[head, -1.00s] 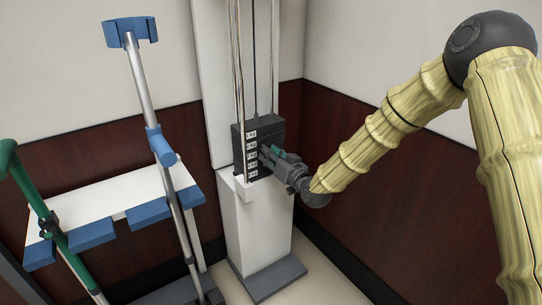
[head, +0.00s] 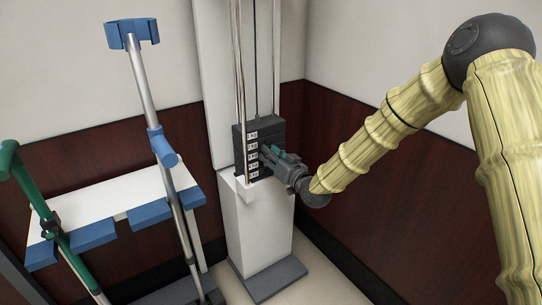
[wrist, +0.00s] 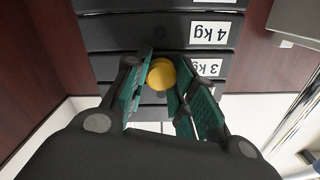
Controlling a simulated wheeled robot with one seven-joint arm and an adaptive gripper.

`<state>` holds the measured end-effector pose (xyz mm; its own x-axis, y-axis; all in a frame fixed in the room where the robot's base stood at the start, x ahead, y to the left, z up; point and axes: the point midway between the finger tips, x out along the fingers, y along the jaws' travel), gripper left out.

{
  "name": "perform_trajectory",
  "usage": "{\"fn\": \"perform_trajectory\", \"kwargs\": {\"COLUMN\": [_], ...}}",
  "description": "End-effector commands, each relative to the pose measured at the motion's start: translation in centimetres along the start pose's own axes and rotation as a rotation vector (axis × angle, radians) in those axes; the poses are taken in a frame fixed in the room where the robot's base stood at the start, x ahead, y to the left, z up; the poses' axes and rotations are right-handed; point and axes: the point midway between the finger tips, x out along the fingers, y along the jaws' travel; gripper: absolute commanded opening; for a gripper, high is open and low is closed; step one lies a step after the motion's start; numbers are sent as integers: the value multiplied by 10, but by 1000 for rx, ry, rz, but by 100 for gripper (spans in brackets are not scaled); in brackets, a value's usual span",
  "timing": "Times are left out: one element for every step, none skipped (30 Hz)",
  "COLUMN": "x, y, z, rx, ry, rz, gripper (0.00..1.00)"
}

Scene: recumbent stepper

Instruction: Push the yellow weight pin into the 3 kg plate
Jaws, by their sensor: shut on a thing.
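The yellow weight pin (wrist: 161,74) shows in the wrist view as a round knob between my fingertips. My gripper (wrist: 163,68), with green-padded fingers, is shut on it. The pin is in front of the 3 kg plate (wrist: 208,68), whose label appears upside down. How deep the pin's shaft sits is hidden behind its knob and the fingers. In the head view my gripper (head: 266,154) reaches the front of the dark weight stack (head: 239,142) from the right; the pin cannot be made out there.
The 4 kg plate (wrist: 140,31) is beside the 3 kg plate. Metal guide rods (head: 239,60) rise above the stack on a white column (head: 257,220). A white shelf with blue edges (head: 120,194) and crutches (head: 142,85) stand to the left.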

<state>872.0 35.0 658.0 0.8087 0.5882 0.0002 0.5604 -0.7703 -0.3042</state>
Motion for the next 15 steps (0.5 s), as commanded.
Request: {"fn": "perform_trajectory", "kwargs": {"x": [0,0,0,0,0,0,0,0,0,0,0,0,0,0,0], "y": [0,0,0,0,0,0,0,0,0,0,0,0,0,0,0], "z": [0,0,0,0,0,0,0,0,0,0,0,0,0,0,0], "rx": [0,0,0,0,0,0,0,0,0,0,0,0,0,0,0], "ry": [0,0,0,0,0,0,0,0,0,0,0,0,0,0,0], "rz": [0,0,0,0,0,0,0,0,0,0,0,0,0,0,0], "gripper": [0,0,0,0,0,0,0,0,0,0,28,35,40,46,51]}}
